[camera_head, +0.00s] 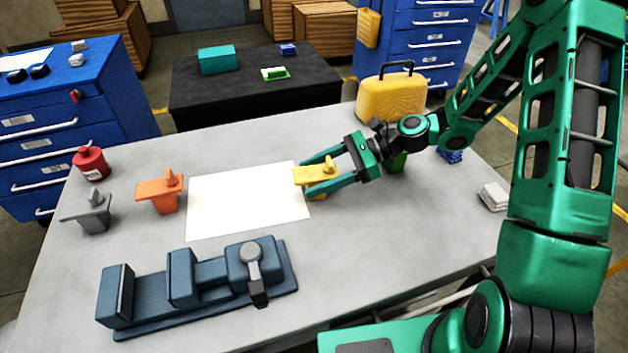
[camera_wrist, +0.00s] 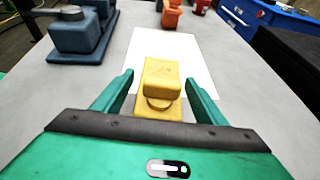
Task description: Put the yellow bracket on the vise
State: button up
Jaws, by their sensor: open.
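The yellow bracket (camera_head: 318,174) stands upright on the table at the right edge of the white sheet. My gripper (camera_head: 308,174) is open, with its two fingers on either side of the bracket. In the wrist view the bracket (camera_wrist: 161,85) lies between the fingers (camera_wrist: 160,92), with a gap visible on each side. The blue-grey vise (camera_head: 205,283) lies on the table at the front left, its jaws apart and empty. Part of the vise (camera_wrist: 82,35) also shows at the upper left of the wrist view.
An orange bracket (camera_head: 160,191), a grey bracket (camera_head: 92,213) and a red can (camera_head: 90,162) stand at the left. A yellow case (camera_head: 390,98) stands behind my gripper. The white sheet (camera_head: 245,200) between bracket and vise is bare. A white block (camera_head: 493,196) sits at the right.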

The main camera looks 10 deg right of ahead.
jog(key=shift+c, duration=0.3)
jog(key=c, duration=1.4)
jog(key=shift+c, duration=0.2)
jog(key=shift+r, duration=0.15)
